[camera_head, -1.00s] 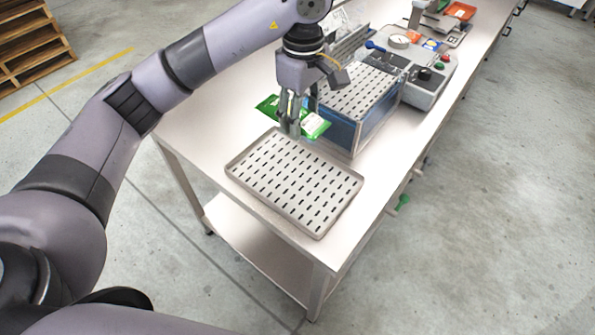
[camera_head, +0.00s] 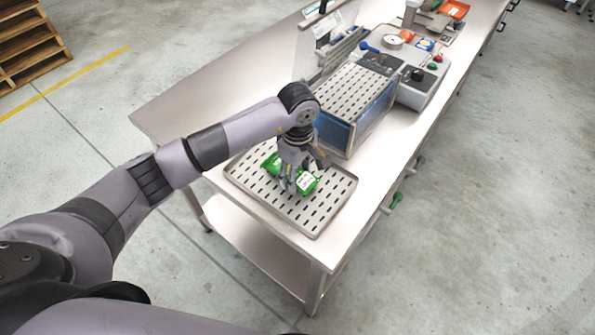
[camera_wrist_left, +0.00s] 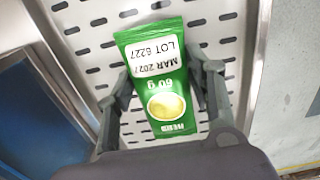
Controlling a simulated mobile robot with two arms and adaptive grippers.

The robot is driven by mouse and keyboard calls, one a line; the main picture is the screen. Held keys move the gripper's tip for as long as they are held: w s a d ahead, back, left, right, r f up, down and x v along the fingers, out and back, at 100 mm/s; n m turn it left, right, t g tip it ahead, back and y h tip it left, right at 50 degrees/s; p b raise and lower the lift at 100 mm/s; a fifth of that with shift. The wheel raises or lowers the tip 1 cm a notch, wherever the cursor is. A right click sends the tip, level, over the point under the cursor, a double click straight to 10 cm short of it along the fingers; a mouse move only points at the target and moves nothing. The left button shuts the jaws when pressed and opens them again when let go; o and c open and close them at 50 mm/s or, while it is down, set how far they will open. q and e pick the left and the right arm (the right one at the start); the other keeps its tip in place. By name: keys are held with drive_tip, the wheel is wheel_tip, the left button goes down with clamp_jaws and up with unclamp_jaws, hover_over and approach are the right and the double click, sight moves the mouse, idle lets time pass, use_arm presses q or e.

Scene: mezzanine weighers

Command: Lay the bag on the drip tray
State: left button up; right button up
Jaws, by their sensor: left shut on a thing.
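The green bag (camera_head: 308,184) with a white label is at the drip tray, a slotted metal tray (camera_head: 318,217) at the near end of the bench. My left gripper (camera_head: 290,187) is over the tray and shut on the bag. I cannot tell whether the bag touches the tray. My right gripper is not in view.
A blue-sided tank with a slotted top (camera_head: 350,92) stands just beyond the tray. A grey machine with knobs and a dial (camera_head: 415,85) is behind it. The bench's left part (camera_head: 205,100) is clear.

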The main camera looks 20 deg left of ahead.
use_arm(q)
drive_tip(key=shift+f, duration=0.25)
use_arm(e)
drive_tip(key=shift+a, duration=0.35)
use_arm(q)
drive_tip(key=shift+f+b, duration=0.2)
drive_tip(key=shift+b, duration=0.1)
drive_tip(key=o, duration=1.2)
drive_tip(key=shift+r, duration=0.1)
drive_tip(key=shift+c, duration=0.2)
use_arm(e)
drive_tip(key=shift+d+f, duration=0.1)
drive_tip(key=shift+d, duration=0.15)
use_arm(q)
drive_tip(key=shift+r+p, duration=0.2)
drive_tip(key=shift+p, duration=0.15)
drive_tip(key=shift+w+r, duration=0.1)
drive_tip(key=shift+r, duration=0.15)
wheel_tip(320, 180, up, 11)
drive_tip(key=b, duration=0.3)
drive_tip(key=shift+r+b, duration=0.2)
drive_tip(key=shift+b, duration=0.1)
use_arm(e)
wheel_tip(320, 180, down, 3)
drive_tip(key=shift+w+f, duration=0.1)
